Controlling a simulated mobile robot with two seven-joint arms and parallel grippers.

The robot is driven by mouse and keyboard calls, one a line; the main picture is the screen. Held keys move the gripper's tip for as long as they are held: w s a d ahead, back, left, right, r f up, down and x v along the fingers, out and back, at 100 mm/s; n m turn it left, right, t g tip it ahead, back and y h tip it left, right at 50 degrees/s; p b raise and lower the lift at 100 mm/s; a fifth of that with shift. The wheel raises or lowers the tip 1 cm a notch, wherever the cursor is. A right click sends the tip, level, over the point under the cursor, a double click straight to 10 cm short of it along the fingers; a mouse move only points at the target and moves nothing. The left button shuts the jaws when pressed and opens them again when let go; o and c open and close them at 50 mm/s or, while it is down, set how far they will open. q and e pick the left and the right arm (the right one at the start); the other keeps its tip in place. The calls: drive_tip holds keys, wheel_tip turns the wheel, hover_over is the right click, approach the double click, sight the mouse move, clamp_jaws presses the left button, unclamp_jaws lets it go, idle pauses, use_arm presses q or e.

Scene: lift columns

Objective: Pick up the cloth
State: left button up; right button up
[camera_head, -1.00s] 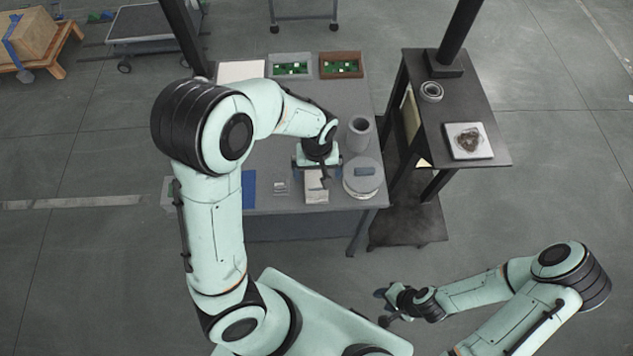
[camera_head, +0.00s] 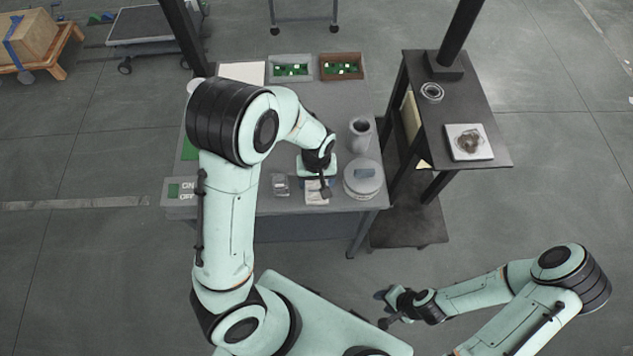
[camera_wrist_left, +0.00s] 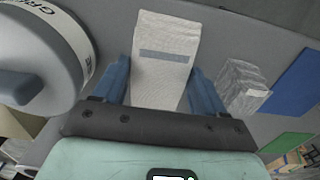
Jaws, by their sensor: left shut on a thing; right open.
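The cloth (camera_head: 316,200) is a pale, flat folded piece on the near part of the grey table; in the left wrist view the cloth (camera_wrist_left: 165,50) shows a grey stripe. My left gripper (camera_head: 322,184) is over it, pointing down. In the left wrist view the two blue fingers of my left gripper (camera_wrist_left: 159,72) stand on either side of the cloth and are shut on it. The gripper hides part of the cloth in the head view. I cannot tell whether it is clear of the tabletop. My right gripper (camera_head: 386,306) is open and empty, away from the table.
A round lidded tub (camera_head: 363,182) stands close right of the cloth, with a grey cup (camera_head: 360,134) behind. A small clear-wrapped packet (camera_head: 281,186) lies to the left. Two bins (camera_head: 341,77) stand at the back. A dark side table (camera_head: 480,110) is at the right.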

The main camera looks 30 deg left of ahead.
sight(317, 182)
use_arm(q)
wheel_tip(317, 182, up, 20)
drive_tip(key=p, duration=0.2)
use_arm(e)
drive_tip(key=w+r, duration=0.2)
drive_tip(key=w, duration=0.1)
drive_tip(key=shift+r, duration=0.35)
use_arm(q)
drive_tip(key=shift+o, duration=0.6)
drive_tip(key=shift+w, duration=0.1)
